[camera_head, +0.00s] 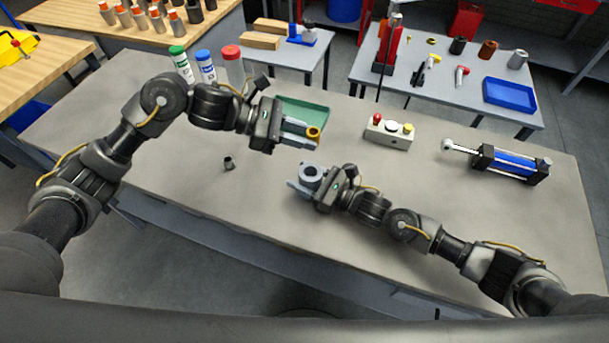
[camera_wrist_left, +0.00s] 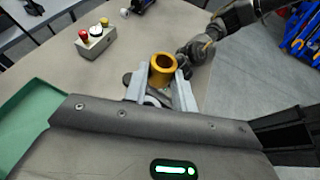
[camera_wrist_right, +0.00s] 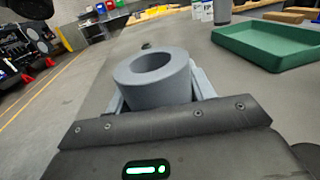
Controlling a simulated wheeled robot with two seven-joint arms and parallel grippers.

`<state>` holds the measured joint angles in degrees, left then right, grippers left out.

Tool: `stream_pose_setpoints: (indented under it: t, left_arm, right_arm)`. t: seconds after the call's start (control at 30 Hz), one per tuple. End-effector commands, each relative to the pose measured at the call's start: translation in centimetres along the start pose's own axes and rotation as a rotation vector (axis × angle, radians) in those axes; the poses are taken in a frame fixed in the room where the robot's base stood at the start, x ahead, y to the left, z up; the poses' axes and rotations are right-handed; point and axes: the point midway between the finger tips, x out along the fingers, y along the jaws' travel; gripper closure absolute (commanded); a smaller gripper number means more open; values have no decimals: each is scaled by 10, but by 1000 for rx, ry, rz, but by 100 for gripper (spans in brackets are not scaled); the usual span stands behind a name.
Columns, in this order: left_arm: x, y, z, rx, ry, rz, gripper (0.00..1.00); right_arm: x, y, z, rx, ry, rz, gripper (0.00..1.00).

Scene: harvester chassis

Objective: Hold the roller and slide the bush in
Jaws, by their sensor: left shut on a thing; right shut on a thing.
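The bush is a short golden hollow cylinder (camera_head: 313,133), held by my left gripper (camera_head: 300,129) above the table. In the left wrist view the bush (camera_wrist_left: 163,70) sits between the two fingers with its open end showing. The roller is a thick grey ring (camera_head: 311,173) with an open bore, held by my right gripper (camera_head: 306,184). In the right wrist view the roller (camera_wrist_right: 153,80) sits between the fingers with its bore facing up and empty. In the head view the bush shows above the roller, apart from it.
A green tray (camera_head: 302,114) lies behind my left gripper. A button box (camera_head: 390,132) and a blue cylinder (camera_head: 508,163) stand to the right. A small dark part (camera_head: 229,163) stands on the left of the table. Bottles (camera_head: 206,67) stand at the back left. The table's front is clear.

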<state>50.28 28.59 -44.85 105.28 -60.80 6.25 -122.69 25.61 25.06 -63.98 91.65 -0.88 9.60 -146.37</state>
Motion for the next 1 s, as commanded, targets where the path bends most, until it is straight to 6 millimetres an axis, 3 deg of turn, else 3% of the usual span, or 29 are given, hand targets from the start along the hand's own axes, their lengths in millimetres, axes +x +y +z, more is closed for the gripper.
stream_pose_setpoints:
  t: [0.33, 0.63, 1.0]
  left_arm:
    - [0, 0, -1, 0, 0, 0, 98]
    - [17, 0, -49, -4, 1, -1, 98]
    - [22, 0, -61, -1, 0, 0, 98]
  right_arm:
    - [0, 0, 0, 0, 1, 0, 87]
    - [0, 0, 0, 0, 1, 0, 87]
    - [0, 0, 0, 0, 0, 0, 87]
